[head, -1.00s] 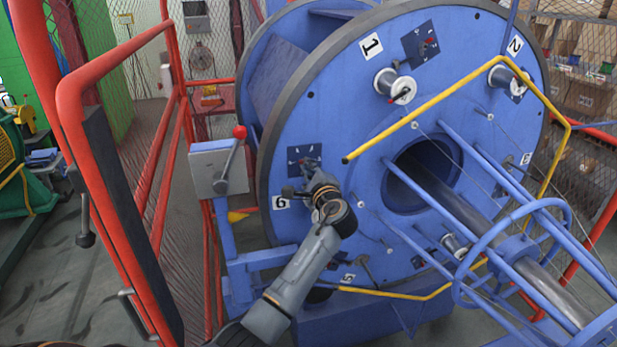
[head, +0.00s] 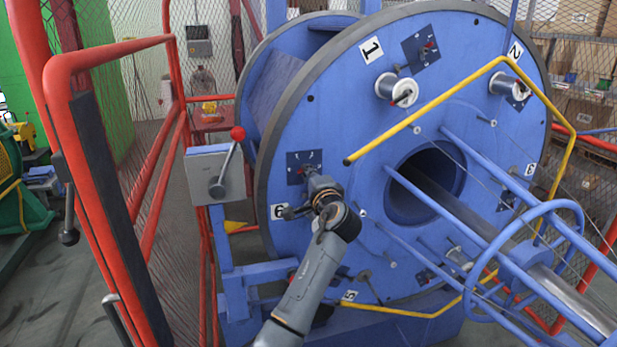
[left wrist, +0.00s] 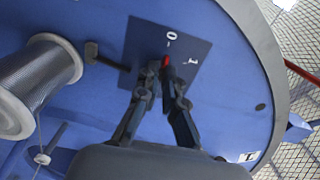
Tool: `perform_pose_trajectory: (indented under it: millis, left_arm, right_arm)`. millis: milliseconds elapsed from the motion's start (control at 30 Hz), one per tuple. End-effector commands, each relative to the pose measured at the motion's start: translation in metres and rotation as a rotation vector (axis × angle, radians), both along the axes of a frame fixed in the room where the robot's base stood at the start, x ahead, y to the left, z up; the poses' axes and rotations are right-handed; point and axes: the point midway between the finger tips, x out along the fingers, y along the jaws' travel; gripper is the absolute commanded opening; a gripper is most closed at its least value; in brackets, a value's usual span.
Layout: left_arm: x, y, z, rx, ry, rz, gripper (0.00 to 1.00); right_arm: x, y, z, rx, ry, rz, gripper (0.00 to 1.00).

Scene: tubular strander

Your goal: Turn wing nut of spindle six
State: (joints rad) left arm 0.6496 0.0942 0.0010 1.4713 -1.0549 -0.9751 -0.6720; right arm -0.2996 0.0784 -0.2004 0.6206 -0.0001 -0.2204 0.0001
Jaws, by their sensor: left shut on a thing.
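My left gripper (head: 314,180) is at the lower edge of the dark dial plate (head: 297,155) beside the number 6 label (head: 278,211) on the large blue disc (head: 345,130). In the left wrist view its fingers (left wrist: 163,80) come together over the dial plate (left wrist: 190,42), which carries the marks 0 and 1. They are shut on the wing nut at the plate's middle. The nut is mostly hidden by the fingertips; a red pointer (left wrist: 166,61) shows just beyond them. My right gripper is in neither view.
A yellow bent rail (head: 430,109) crosses in front of the disc. A grey box with a red-knobbed lever (head: 228,160) and a red fence (head: 110,160) stand left of the arm.

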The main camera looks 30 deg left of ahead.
Motion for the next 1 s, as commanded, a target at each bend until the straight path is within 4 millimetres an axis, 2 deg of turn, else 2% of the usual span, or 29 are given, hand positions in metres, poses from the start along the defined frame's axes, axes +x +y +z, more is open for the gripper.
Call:
perform_pose_trajectory:
  millis: [333, 400, 467, 800, 1000]
  left_arm:
    - [0.000, -0.001, -0.001, -0.006, -0.003, -0.001, 0.00]
    - [0.000, -0.001, -0.001, -0.006, -0.002, -0.001, 0.20]
    - [0.000, -0.001, -0.001, -0.005, -0.003, -0.001, 0.30]
    - [-0.001, -0.002, 0.000, -0.003, -0.002, -0.001, 0.30]
    - [-0.018, -0.024, -0.001, -0.003, -0.002, -0.004, 0.30]
  right_arm:
    - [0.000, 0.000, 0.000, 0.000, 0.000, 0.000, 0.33]
    - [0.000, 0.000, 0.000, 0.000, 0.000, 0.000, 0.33]
    - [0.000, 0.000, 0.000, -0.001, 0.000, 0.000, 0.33]
    - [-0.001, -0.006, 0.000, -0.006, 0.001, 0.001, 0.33]
    - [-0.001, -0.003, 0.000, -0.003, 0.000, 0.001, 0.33]
